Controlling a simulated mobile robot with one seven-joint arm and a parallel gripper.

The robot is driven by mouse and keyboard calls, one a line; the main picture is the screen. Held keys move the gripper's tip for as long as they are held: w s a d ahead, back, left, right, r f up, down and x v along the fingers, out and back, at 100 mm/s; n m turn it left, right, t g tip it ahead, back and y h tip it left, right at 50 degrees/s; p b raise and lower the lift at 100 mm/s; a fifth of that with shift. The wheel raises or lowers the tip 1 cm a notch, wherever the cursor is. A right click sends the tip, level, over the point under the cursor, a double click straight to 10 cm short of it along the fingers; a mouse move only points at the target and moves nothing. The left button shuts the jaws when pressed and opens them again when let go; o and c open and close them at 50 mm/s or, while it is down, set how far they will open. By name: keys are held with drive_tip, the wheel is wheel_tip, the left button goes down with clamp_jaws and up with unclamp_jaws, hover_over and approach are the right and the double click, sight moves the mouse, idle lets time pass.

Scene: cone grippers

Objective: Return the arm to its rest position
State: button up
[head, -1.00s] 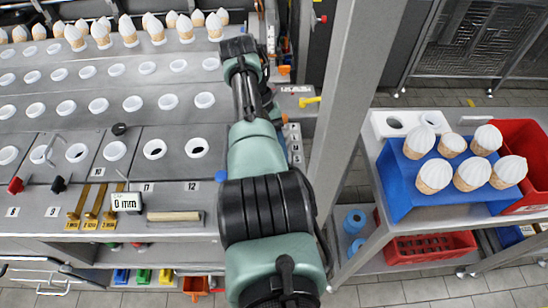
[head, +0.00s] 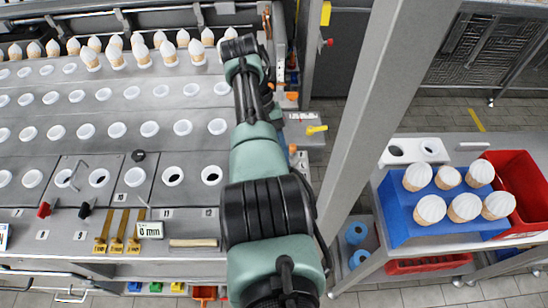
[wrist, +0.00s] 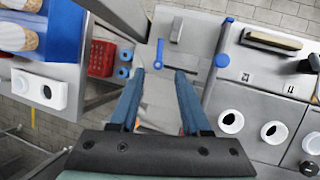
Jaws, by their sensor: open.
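My arm (head: 265,175) reaches up the middle of the head view, over the right end of the grey worktop. Its far bend (head: 240,48) lies near the back, beside the row of cones; my gripper itself cannot be made out there. In the wrist view my gripper (wrist: 160,74) shows two blue fingers, apart, with nothing between them. Grey metal surface and a blue handle lie beyond the fingertips.
A grey worktop (head: 100,242) with round white cups fills the left. A metal post (head: 372,110) stands right of my arm. Right of it, a shelf holds a blue rack (head: 400,222) of several cones, a white holder (head: 412,151) and a red bin (head: 515,182).

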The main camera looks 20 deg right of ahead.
drive_tip(key=shift+w, duration=0.1)
drive_tip(key=w+a+r+t, duration=0.1)
drive_tip(key=w+r+t, duration=0.25)
drive_tip(key=w, duration=0.25)
drive_tip(key=w+a+r+t, duration=0.1)
drive_tip(key=w+r+t, duration=0.2)
drive_tip(key=w+t, duration=0.3)
drive_tip(key=w+a+r+t, duration=0.1)
drive_tip(key=w+r+t, duration=0.15)
drive_tip(key=r, duration=0.35)
drive_tip(key=w+a+r+n+t, duration=0.1)
drive_tip(key=r+t, duration=0.2)
drive_tip(key=r, duration=0.3)
drive_tip(key=w+a+r+t, duration=0.2)
drive_tip(key=r, duration=0.3)
drive_tip(key=s+a+r+t, duration=0.1)
drive_tip(key=s+r+t, duration=0.3)
drive_tip(key=r, duration=0.4)
drive_tip(key=s+a+r+t, duration=0.2)
drive_tip(key=s+r+t, duration=0.1)
drive_tip(key=r, duration=0.5)
drive_tip(key=s+a+r+t, duration=0.1)
drive_tip(key=s+r+t, duration=0.3)
drive_tip(key=s+r, duration=0.3)
drive_tip(key=s+a+r+n+t+y, duration=0.1)
drive_tip(key=s+r+t, duration=0.3)
drive_tip(key=s+r, duration=0.4)
drive_tip(key=s, duration=0.6)
drive_tip(key=shift+a+r, duration=0.25)
drive_tip(key=shift+a, duration=0.15)
